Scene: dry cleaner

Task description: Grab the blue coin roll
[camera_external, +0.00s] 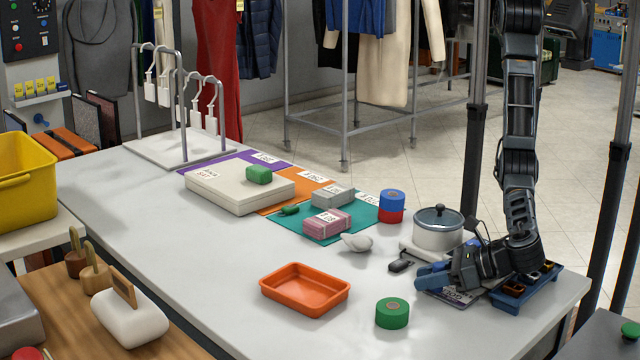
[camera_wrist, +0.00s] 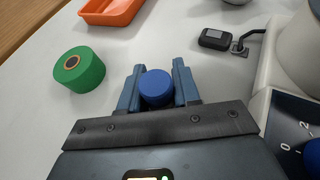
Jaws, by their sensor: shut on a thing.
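The blue coin roll (camera_wrist: 156,87) is a short blue cylinder in the wrist view, seen end-on. It sits between the two blue fingers of my gripper (camera_wrist: 157,84), which are shut on its sides. In the external view my gripper (camera_external: 430,276) is low over the right part of the white counter, pointing left. There the coin roll cannot be told apart from the blue fingers. I cannot tell whether the roll touches the counter.
A green tape roll (camera_external: 392,313) and an orange tray (camera_external: 305,289) stand on the counter (camera_external: 215,275) near my gripper. A lidded pot (camera_external: 438,229) on a scale and a small black object (camera_external: 401,265) are close behind. A blue tray (camera_external: 540,290) lies under my wrist.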

